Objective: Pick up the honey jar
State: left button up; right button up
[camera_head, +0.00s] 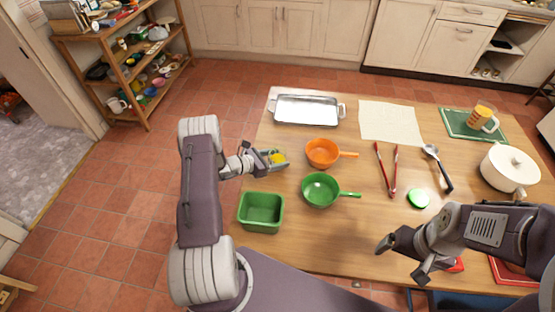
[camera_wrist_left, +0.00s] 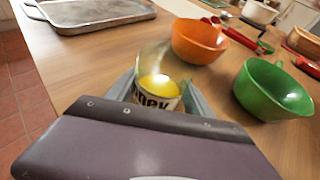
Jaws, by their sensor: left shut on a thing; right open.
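The honey jar (camera_head: 277,158) shows as a small yellow spot between the fingers of my left gripper (camera_head: 272,159), at the left edge of the wooden table. In the left wrist view the jar (camera_wrist_left: 158,88) has a yellow top and a white label with dark letters. My left gripper (camera_wrist_left: 160,95) is shut on it, with a finger on each side. The jar's lower part is hidden by the gripper body. I cannot tell whether it touches the table. My right gripper (camera_head: 402,260) is open and empty near the table's front edge.
An orange pan (camera_head: 322,153) and a green pan (camera_head: 320,190) stand right of the jar. A green bin (camera_head: 260,212) is in front, a metal tray (camera_head: 307,110) behind. Red tongs (camera_head: 387,170), a ladle (camera_head: 438,167) and a white pot (camera_head: 508,170) lie farther right.

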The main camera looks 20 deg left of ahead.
aim_at(284, 151)
pick_arm(q)
notch_tip(284, 151, up, 4)
jog(key=shift+f, duration=0.2)
jog(key=w+d+r, duration=0.1)
jog(key=d+r, duration=0.1)
jog(key=d, duration=0.1)
jog(key=w+d+r, duration=0.1)
jog(key=d+r, duration=0.1)
jog(key=d, duration=0.2)
jog(key=w+d+r+b, duration=0.1)
jog(key=w+d+r, duration=0.1)
jog(key=d+r, duration=0.1)
jog(key=shift+d, duration=0.5)
